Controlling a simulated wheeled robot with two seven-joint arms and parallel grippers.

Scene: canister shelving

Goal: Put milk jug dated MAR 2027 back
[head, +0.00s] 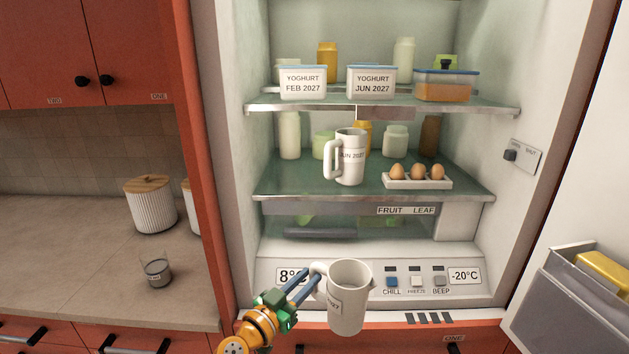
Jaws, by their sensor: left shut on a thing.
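A white milk jug (349,308) with a partly visible label ending in 027 is in front of the open fridge, low in the head view. My left gripper (312,277) is shut on this jug at its handle, on the jug's left side. The month on its label is hidden or too small to read. A second white jug (350,165), labelled JUN 2027, stands upright on the middle fridge shelf (285,184). My right gripper is not in view.
An egg tray (417,183) with three eggs stands right of the JUN 2027 jug; bottles and jars stand behind. The shelf's left front is clear. Yoghurt tubs (303,84) sit on the upper shelf. The fridge door (572,300) stands open at right.

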